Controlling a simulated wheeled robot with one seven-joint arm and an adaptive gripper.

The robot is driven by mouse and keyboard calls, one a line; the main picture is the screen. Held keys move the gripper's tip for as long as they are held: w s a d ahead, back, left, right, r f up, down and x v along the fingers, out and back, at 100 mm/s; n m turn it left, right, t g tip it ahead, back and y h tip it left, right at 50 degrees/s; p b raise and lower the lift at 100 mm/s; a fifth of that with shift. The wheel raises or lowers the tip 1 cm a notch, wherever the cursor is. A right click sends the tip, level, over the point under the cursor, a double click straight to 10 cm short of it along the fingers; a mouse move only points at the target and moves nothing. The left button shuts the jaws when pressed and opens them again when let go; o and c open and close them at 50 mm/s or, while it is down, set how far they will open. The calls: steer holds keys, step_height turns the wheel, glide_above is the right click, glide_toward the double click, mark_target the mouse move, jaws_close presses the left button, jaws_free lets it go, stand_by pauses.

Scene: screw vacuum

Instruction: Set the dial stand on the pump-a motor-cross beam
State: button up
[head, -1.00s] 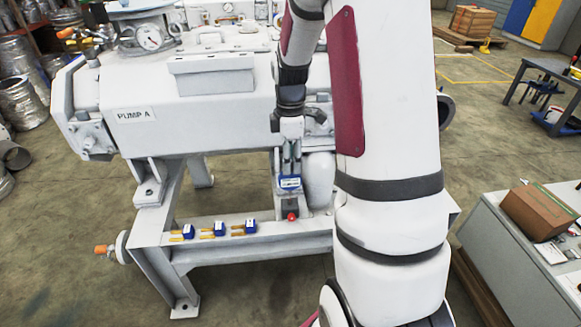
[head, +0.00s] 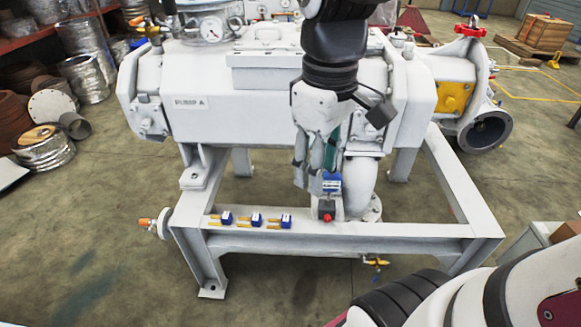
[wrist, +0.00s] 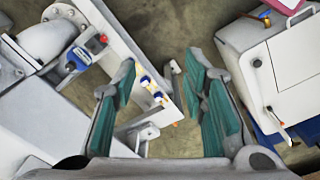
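The dial stand (head: 327,208), with a blue dial, a dark base and a red knob, stands on the front beam (head: 400,231) of the white Pump A frame, below a pipe elbow. In the wrist view the dial stand (wrist: 76,60) lies left of my fingers, apart from them. My gripper (head: 314,182) points down above and close to the stand in the head view. In the wrist view my gripper (wrist: 160,62) is open, with a wide empty gap between its teal-padded fingers. I cannot tell which beam is the motor-cross beam.
Several small blue-and-yellow pieces (head: 256,219) lie on the beam left of the stand. The pipe elbow (head: 360,182) is close behind it. An orange-tipped fitting (head: 146,222) sticks out at the frame's left end. A light grey cabinet (wrist: 285,65) is at the right.

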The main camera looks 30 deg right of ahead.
steer(key=s+a+m, duration=0.2)
steer(key=s, duration=0.4)
steer(key=s+a+m, duration=0.2)
steer(key=s, duration=0.5)
steer(key=shift+s+a, duration=0.2)
steer(key=shift+a, duration=0.2)
step_height(320, 180, up, 29)
steer(key=t+p, duration=0.4)
steer(key=p, duration=2.3)
steer(key=shift+d, duration=0.3)
steer(key=shift+d, duration=0.1)
